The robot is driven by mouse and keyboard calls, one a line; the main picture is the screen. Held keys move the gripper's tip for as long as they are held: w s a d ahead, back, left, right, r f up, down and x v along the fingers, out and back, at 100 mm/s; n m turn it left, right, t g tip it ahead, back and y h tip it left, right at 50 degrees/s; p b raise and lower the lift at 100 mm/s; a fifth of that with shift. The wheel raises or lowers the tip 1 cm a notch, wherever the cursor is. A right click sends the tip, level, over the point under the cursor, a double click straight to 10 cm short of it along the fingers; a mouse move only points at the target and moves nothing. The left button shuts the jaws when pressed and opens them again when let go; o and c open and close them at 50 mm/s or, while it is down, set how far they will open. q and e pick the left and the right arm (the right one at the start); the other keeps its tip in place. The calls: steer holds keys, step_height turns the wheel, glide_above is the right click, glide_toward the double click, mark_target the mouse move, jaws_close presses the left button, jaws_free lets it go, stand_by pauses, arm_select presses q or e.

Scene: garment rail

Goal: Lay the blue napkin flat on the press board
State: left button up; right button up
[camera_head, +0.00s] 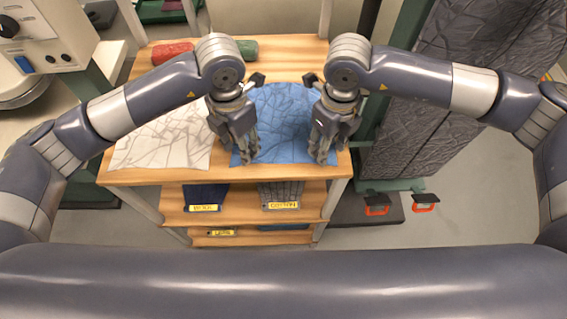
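The blue napkin (284,118) lies spread and creased on the right part of the wooden table top. My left gripper (246,160) points down at the napkin's front left corner. My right gripper (322,158) points down at its front right corner. Both grippers cover parts of the napkin's sides. Whether the fingers are closed on the cloth or just above it cannot be told. I cannot identify the press board with certainty. A white machine with a black knob (38,45) stands at the left, with a rounded pale plate (20,88) below it.
A creased white cloth (165,140) lies left of the napkin. Red (171,52) and green (247,49) rolls lie at the table's back. Labelled shelves (240,217) with folded dark cloths are below. A large dark creased panel (430,110) stands right of the table.

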arm_select(q)
steer(key=shift+f, duration=0.55)
arm_select(e)
steer(key=shift+f, duration=0.55)
steer(key=shift+f, duration=0.1)
arm_select(q)
steer(key=shift+f, duration=0.2)
arm_select(e)
steer(key=shift+f, duration=0.1)
arm_select(q)
steer(key=c, duration=0.6)
arm_select(e)
steer(key=c, duration=0.6)
arm_select(q)
steer(key=shift+f, duration=0.1)
jaws_close()
arm_select(e)
steer(key=shift+f, duration=0.1)
jaws_close()
